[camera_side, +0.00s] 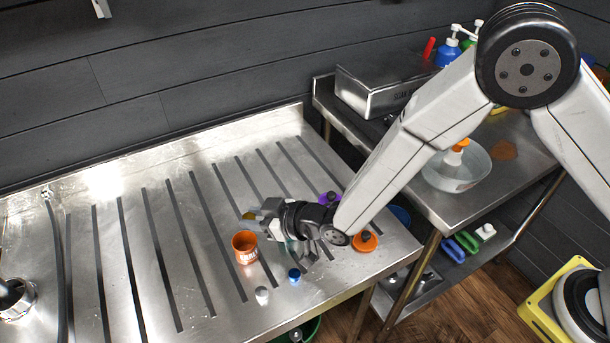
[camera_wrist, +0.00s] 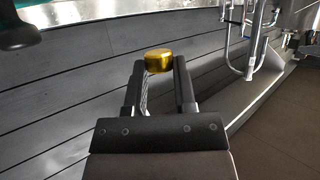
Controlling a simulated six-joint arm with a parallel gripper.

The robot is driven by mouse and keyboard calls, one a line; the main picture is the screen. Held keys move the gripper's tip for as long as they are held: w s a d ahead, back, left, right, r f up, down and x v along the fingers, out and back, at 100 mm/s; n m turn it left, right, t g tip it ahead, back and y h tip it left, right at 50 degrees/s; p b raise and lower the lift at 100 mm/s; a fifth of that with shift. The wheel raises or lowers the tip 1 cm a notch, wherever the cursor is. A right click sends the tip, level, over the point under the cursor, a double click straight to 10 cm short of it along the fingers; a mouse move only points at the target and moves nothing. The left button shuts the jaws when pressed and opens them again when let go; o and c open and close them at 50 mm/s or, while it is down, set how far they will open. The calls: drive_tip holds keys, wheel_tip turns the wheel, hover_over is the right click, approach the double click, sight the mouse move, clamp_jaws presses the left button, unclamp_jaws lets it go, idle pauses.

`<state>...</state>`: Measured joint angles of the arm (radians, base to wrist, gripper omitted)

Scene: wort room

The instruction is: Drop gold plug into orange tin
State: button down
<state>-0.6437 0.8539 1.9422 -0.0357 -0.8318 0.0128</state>
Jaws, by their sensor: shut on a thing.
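The gold plug (camera_wrist: 158,60) is between the two fingertips of my gripper (camera_wrist: 160,72) in the wrist view. My gripper is shut on it. In the side view my gripper (camera_side: 256,214) points left, with the gold plug (camera_side: 249,216) at its tip. The orange tin (camera_side: 245,247) stands upright on the slotted metal table, open at the top, with pale lettering on its side. The plug is above and just behind the tin in the side picture; its exact height over the rim cannot be told.
A white plug (camera_side: 262,295) and a blue plug (camera_side: 294,275) are in front of the tin. An orange round thing (camera_side: 364,241) and a purple one (camera_side: 328,199) lie to the right. The slotted table (camera_side: 150,270) is clear to the left of the tin.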

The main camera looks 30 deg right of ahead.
drive_tip(key=shift+c, duration=1.7)
unclamp_jaws()
drive_tip(key=v, duration=0.7)
drive_tip(key=shift+s+d, duration=0.25)
drive_tip(key=shift+s, duration=0.05)
drive_tip(key=shift+r, duration=0.1)
